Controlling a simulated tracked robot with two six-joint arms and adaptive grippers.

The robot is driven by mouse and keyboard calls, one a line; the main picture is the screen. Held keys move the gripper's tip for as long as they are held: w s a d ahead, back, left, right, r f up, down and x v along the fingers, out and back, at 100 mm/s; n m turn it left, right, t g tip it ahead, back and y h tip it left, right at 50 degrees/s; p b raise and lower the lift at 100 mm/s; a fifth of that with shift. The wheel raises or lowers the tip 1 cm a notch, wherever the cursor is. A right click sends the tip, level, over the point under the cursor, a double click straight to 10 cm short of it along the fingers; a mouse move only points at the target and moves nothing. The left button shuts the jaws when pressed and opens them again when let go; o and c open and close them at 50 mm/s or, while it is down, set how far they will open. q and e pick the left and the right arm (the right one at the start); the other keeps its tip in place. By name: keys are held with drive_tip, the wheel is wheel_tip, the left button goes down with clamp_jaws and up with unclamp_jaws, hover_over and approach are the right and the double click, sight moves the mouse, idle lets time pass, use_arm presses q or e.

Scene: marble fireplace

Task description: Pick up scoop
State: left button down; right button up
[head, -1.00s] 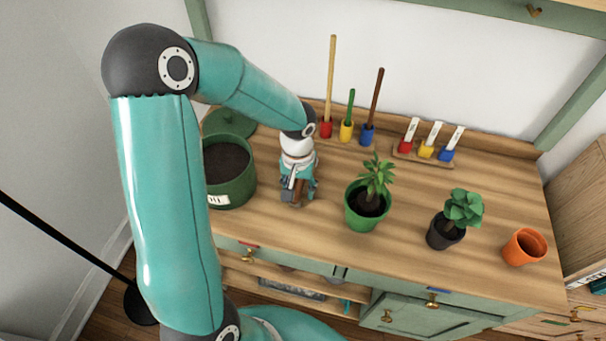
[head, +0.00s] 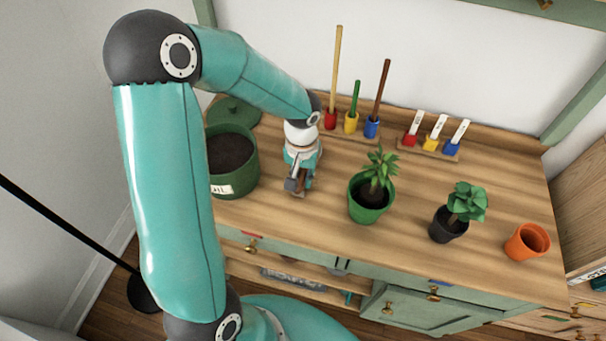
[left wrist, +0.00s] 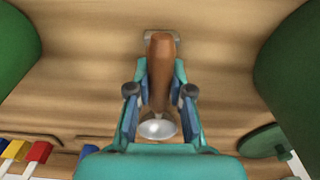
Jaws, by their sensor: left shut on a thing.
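The scoop has a brown handle (left wrist: 161,62) with a small grey piece at its far end and a silvery round part at its near end in the left wrist view. My left gripper (left wrist: 160,98) is shut on the scoop, one blue-padded finger on each side. In the head view the left gripper (head: 300,182) points down at the wooden counter, between the large green soil pot and the small green plant pot. Only a bit of brown scoop shows there, and I cannot tell whether it touches the counter. My right gripper is not in view.
The soil pot (head: 235,178) stands close on the left, the potted plant (head: 370,208) on the right. Behind are holders with long-handled tools (head: 350,123) and a label rack (head: 433,147). A dark pot (head: 447,226) and an orange pot (head: 527,243) stand further right.

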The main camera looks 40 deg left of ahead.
use_arm(q)
wheel_tip(320, 180, up, 28)
drive_tip(key=p, duration=0.2)
drive_tip(key=shift+f, duration=0.2)
idle(0.5)
